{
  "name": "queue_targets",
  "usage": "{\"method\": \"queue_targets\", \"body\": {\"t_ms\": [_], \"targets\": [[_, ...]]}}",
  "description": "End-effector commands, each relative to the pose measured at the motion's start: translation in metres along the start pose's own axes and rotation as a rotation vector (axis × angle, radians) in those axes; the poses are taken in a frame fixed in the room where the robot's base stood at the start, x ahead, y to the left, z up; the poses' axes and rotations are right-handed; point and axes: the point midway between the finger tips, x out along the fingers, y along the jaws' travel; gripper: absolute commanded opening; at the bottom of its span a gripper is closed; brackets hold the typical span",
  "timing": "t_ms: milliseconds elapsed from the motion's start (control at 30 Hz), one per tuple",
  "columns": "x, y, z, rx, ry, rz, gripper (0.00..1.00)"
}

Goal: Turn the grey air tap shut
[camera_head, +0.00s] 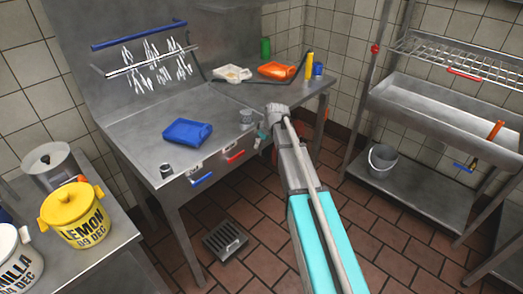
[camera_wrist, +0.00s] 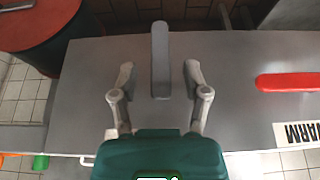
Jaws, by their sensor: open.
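The grey tap handle (camera_wrist: 160,60) is a straight grey lever in the wrist view, pointing up the picture on a flat grey metal face. My gripper (camera_wrist: 159,72) is open, with one finger on each side of the lever and a visible gap on both sides. In the head view my gripper (camera_head: 262,136) is at the front edge of the steel table (camera_head: 225,115), right of the red handle. The grey lever cannot be made out there, near my arm.
A red handle (camera_wrist: 290,82) lies right of the grey one, above a "WARM" label (camera_wrist: 300,133). A blue handle (camera_head: 202,179) is further left on the table front.

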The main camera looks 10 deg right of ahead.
Motion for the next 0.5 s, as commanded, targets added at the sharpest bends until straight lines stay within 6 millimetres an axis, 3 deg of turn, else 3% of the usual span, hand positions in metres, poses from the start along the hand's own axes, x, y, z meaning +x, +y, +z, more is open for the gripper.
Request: {"method": "queue_targets", "body": {"t_ms": [200, 500], "targets": [[0.018, 0.001, 0.001, 0.000, 0.000, 0.000, 0.60], [0.023, 0.001, 0.000, 0.000, 0.000, 0.001, 0.60]]}}
